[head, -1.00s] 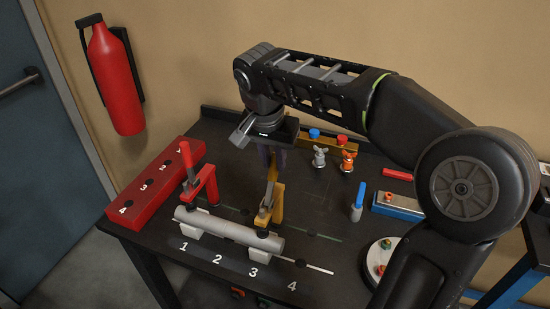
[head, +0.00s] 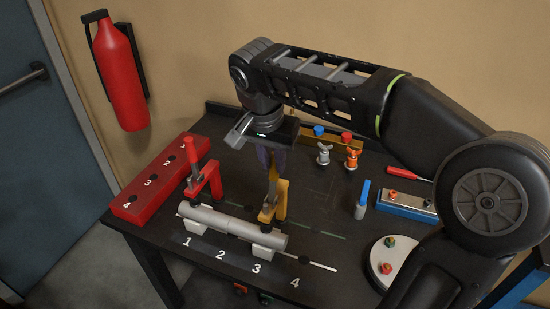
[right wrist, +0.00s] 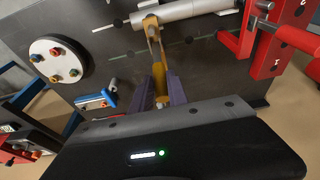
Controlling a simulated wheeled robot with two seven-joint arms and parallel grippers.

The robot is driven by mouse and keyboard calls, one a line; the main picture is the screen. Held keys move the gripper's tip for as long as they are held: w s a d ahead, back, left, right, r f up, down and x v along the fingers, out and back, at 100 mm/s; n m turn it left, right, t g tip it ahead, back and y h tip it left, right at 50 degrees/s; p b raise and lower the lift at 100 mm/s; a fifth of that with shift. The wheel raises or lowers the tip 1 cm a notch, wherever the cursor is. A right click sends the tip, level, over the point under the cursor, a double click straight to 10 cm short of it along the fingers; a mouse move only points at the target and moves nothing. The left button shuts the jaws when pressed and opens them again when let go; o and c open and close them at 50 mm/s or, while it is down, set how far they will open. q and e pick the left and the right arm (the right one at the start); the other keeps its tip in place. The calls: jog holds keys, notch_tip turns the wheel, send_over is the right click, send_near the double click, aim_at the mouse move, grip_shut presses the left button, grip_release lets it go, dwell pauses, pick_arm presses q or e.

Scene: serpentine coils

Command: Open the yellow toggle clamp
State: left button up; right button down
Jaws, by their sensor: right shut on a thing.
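The yellow toggle clamp (head: 282,200) stands behind the grey pipe (head: 215,223), near number 3 on the dark bench. Its handle points up toward my right gripper (head: 271,158). In the right wrist view the purple fingers of my right gripper (right wrist: 160,95) are shut around the yellow handle (right wrist: 160,76). The clamp's arm (right wrist: 153,32) reaches to the pipe (right wrist: 168,14). I cannot tell whether its tip presses on the pipe. My left gripper is not in view.
A red toggle clamp (head: 214,180) stands to the left, close by, and a red numbered block (head: 130,208) lies beyond it. Wing-nut pieces (head: 324,154), a blue-handled tool (head: 363,195) and a white disc (head: 378,262) are to the right. A wall is behind.

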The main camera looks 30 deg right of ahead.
jog(key=shift+s+a+f, duration=0.1)
jog(key=shift+a, duration=0.1)
jog(key=shift+s+a+b, duration=0.3)
jog(key=shift+s+a, duration=0.2)
jog(key=shift+a, duration=0.25)
jog(key=c, duration=1.2)
grip_release()
jog(key=shift+d, duration=0.1)
jog(key=shift+c, duration=0.2)
jog(key=shift+r, duration=0.2)
jog(key=w+d+p+v, duration=0.1)
jog(key=p+v, duration=0.4)
jog(key=v, duration=0.1)
jog(key=shift+r+p, duration=0.4)
jog(key=shift+r, duration=0.15)
